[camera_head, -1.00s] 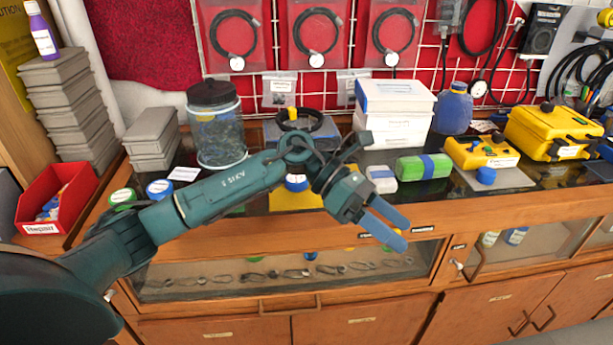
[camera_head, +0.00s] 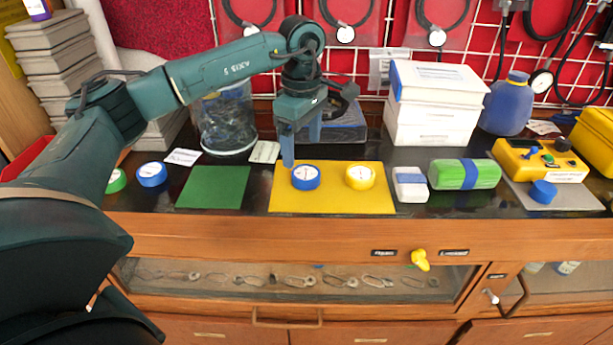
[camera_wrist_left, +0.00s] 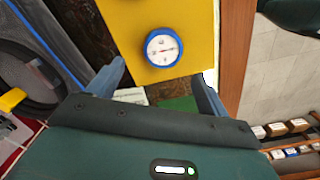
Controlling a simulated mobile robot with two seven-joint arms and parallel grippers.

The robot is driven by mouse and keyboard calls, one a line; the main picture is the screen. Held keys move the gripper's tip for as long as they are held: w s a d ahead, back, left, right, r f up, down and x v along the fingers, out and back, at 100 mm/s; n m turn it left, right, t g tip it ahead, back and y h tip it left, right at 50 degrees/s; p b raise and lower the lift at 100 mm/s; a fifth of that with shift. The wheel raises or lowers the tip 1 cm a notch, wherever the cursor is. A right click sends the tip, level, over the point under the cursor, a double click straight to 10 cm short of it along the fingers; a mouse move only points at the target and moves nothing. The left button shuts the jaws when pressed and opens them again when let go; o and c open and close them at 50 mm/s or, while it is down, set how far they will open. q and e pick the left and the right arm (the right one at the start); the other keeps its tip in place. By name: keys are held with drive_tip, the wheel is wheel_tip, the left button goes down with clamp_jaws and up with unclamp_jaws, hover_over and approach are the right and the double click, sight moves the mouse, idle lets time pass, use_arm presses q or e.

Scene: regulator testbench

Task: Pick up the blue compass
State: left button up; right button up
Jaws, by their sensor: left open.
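The blue compass (camera_head: 306,177), a round blue-rimmed piece with a white dial, lies flat on a yellow mat (camera_head: 330,204). In the left wrist view the blue compass (camera_wrist_left: 163,47) shows whole, beyond the fingertips and roughly midway across the gap between them. My left gripper (camera_head: 300,150) points down just behind the compass, over the back edge of the mat. It is open and empty, and its fingers (camera_wrist_left: 160,88) are spread in the wrist view. My right gripper is not in view.
A yellow-rimmed dial (camera_head: 360,176) lies just right of the compass. A green mat (camera_head: 213,187) and another blue round piece (camera_head: 152,174) lie to the left. A white eraser-like block (camera_head: 410,185) and a green block (camera_head: 465,174) stand right. A glass jar (camera_head: 226,122) stands behind.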

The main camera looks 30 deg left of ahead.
sight(304, 171)
use_arm(q)
drive_tip(key=shift+s+d+f, duration=0.1)
drive_tip(key=shift+d+f, duration=0.05)
drive_tip(key=shift+f, duration=1.4)
drive_tip(key=shift+d+f, duration=0.1)
drive_tip(key=shift+f, duration=1.4)
drive_tip(key=shift+c, duration=0.3)
drive_tip(key=c, duration=1)
